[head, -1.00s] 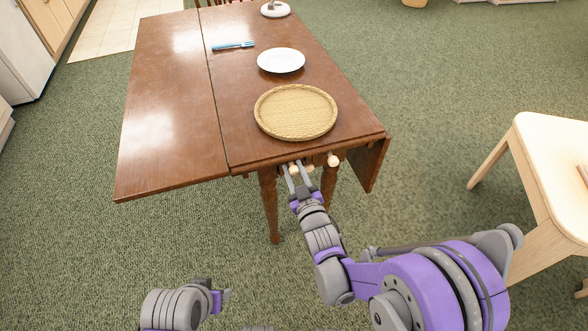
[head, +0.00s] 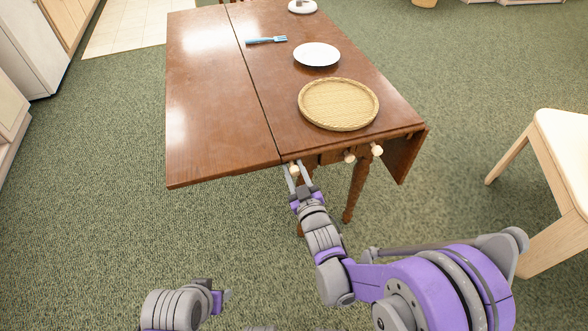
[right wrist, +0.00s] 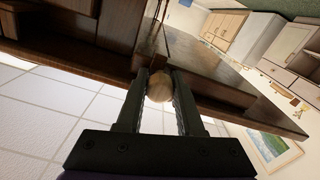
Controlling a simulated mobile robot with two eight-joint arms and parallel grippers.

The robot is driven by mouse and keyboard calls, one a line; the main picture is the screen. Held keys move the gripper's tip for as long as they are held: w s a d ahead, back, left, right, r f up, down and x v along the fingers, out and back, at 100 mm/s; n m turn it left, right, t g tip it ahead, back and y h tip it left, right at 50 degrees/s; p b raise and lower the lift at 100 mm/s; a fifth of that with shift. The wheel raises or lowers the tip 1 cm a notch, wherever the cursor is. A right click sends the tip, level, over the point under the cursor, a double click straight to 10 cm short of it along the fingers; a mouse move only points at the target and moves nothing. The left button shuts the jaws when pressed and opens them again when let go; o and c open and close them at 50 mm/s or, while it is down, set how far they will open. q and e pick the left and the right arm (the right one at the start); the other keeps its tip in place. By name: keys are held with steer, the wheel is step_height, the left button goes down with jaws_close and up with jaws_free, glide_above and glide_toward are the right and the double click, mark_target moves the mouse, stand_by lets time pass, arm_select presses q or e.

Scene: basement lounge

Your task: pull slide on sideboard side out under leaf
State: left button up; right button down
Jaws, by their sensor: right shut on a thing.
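The brown wooden drop-leaf table (head: 215,110) stands ahead of me, with its left leaf (head: 205,125) raised level. My right gripper (head: 293,172) is at the near end, below the tabletop by the leaf seam. It is shut on a pale round knob (right wrist: 159,87), apparently the slide's knob, which shows between the fingers in the right wrist view. The slide's bar is mostly hidden under the top. Two other pale knobs (head: 349,156) (head: 376,149) are to the right. My left gripper (head: 222,295) is low at the bottom left, away from the table; its jaws are unclear.
The right leaf (head: 405,155) hangs down. A pale wooden stool (head: 560,150) stands at right. Green carpet is open at left.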

arm_select(q)
steer(key=shift+s+a, duration=0.1)
steer(key=shift+a, duration=0.25)
arm_select(e)
steer(key=shift+s+a, duration=0.2)
steer(key=shift+a, duration=0.15)
steer(key=c, duration=0.9)
jaws_free()
steer(key=shift+o, duration=0.4)
steer(key=shift+a, duration=0.15)
arm_select(q)
steer(key=shift+s+r+p, duration=0.1)
steer(key=shift+r+p, duration=0.2)
arm_select(e)
steer(key=v, duration=1.1)
steer(key=shift+w, duration=0.15)
